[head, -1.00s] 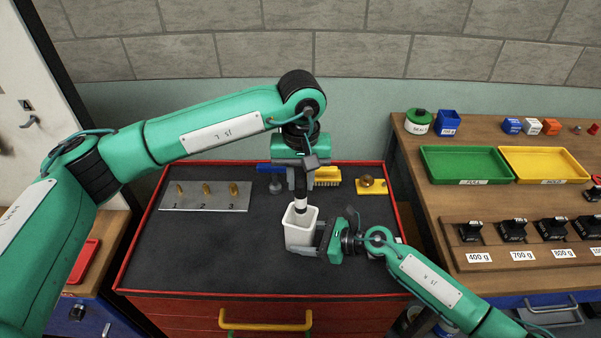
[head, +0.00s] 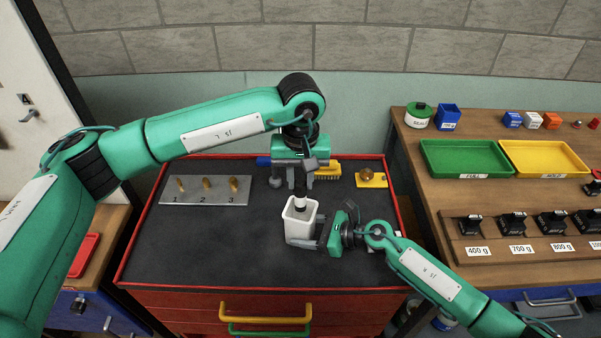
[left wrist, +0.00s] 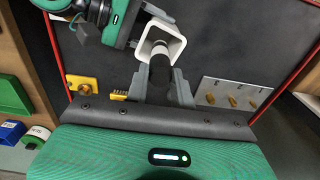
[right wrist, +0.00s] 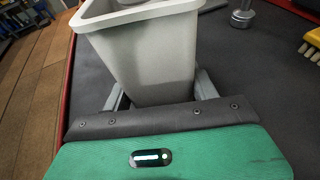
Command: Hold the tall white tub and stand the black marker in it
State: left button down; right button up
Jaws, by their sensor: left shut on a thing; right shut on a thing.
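The tall white tub (head: 301,228) stands upright, or nearly so, over the dark cabinet top. My right gripper (head: 317,240) is shut on it from the right; the right wrist view shows the tub's wall (right wrist: 150,60) between the fingers. The black marker (head: 300,188) with a white lower part is held upright by my left gripper (head: 301,172), above the tub. Its white end is at the tub's mouth; in the left wrist view the marker (left wrist: 159,75) points into the opening. Whether it touches the bottom is hidden.
A grey plate (head: 205,196) with several brass pieces lies left on the cabinet top. A yellow brush (head: 327,171) and a yellow block with a brown knob (head: 370,179) are at the back. Green (head: 465,159) and yellow (head: 545,159) trays stand on the right bench. The front cabinet top is clear.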

aim_at(300, 191)
pick_arm(q)
jog(key=shift+f, duration=2.15)
jog(key=c, duration=1.1)
grip_release()
jog(key=shift+r, duration=0.1)
notch_tip(300, 191, up, 12)
jog(key=shift+f, duration=0.1)
